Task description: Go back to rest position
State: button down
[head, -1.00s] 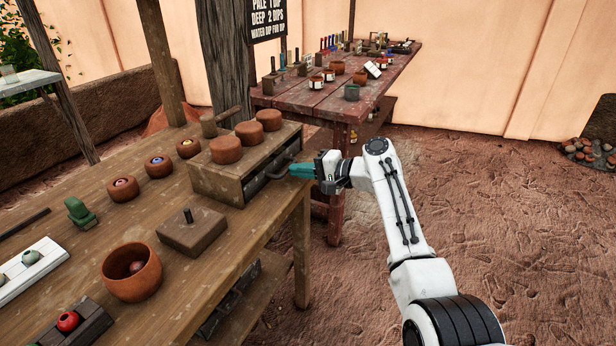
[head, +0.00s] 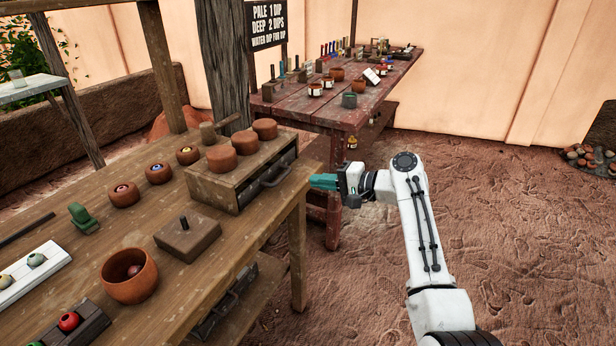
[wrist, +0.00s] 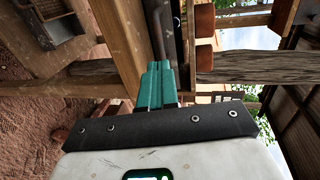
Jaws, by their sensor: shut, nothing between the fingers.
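My gripper (head: 324,181) is shut and empty, with teal fingers pressed together, in the air just off the right end of the near wooden table in the head view. It is apart from the drawer box (head: 232,183) and its dark curved handle (head: 277,172). In the wrist view my gripper's teal fingers (wrist: 157,84) lie side by side with nothing between them. My arm reaches up from the lower right, over the bare ground.
The near table (head: 215,252) carries a large clay bowl (head: 130,276), small bowls, a square block with a peg (head: 187,235) and a green object (head: 83,217). A reddish table (head: 330,108) with pots stands behind. Open dirt ground lies to the right.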

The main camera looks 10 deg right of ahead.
jog(key=v, duration=0.6)
jog(key=s+d+f+n+g+h+p, duration=0.2)
jog(key=s+f+h+p, duration=0.1)
jog(key=s+f, duration=0.65)
jog(key=s+d+f+n+g+h+p, duration=0.15)
jog(key=s+f+h+p, duration=0.35)
jog(key=s, duration=0.7)
jog(key=s+d+r+n+g+h+p, duration=0.1)
jog(key=s+d+g+h+p, duration=0.1)
jog(key=s, duration=1.2)
jog(key=s+d+r+n+g+h+p, duration=0.2)
jog(key=s+d+h, duration=0.1)
jog(key=s, duration=1.2)
jog(key=shift+d, duration=0.7)
jog(key=shift+g, duration=0.25)
